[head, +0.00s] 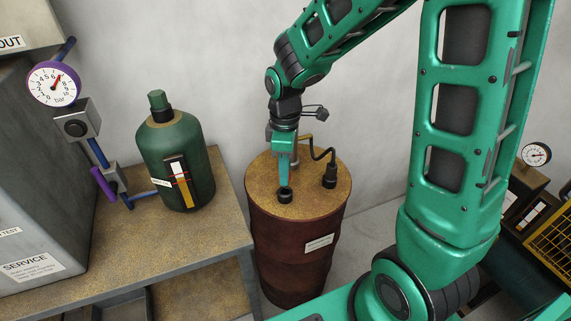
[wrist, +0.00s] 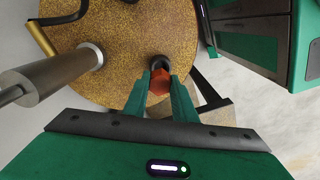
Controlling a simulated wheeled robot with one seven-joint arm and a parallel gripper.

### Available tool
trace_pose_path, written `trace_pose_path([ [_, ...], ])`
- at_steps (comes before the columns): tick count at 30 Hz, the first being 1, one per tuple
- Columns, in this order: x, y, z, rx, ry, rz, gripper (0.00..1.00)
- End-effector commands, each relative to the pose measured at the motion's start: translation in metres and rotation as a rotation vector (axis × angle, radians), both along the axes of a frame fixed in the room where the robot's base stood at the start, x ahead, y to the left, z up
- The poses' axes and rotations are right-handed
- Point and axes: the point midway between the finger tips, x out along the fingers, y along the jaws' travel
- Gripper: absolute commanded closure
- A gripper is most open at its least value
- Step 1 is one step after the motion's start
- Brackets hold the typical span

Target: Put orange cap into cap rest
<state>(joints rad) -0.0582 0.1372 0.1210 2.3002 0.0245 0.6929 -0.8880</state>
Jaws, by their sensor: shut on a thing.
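My gripper (wrist: 159,80) is shut on the orange cap (wrist: 159,83), which shows between the two green fingertips in the wrist view. A dark round ring or cup (wrist: 160,63) lies right at the cap's far side; I cannot tell whether the cap touches it. In the head view my gripper (head: 284,182) points down over the drum top, with its tips at a short black cup (head: 285,196). The orange cap is not visible there. Which dark fitting is the cap rest is not certain from these views.
The rusty red drum (head: 295,250) has a second black fitting (head: 329,180) with a black hose. A metal cylinder (wrist: 65,73) and a brass bent pipe (wrist: 42,40) are close on the left in the wrist view. A green bottle (head: 175,150) stands on the left bench (head: 215,245).

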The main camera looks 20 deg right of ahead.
Motion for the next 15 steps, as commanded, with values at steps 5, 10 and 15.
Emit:
trace_pose_path([
  [5,-0.001,0.0,-0.011,-0.001,0.003,0.0,0.98],
  [10,-0.001,0.0,-0.021,0.0,0.002,0.0,0.98],
  [15,-0.001,0.0,-0.031,0.0,0.002,-0.001,0.98],
])
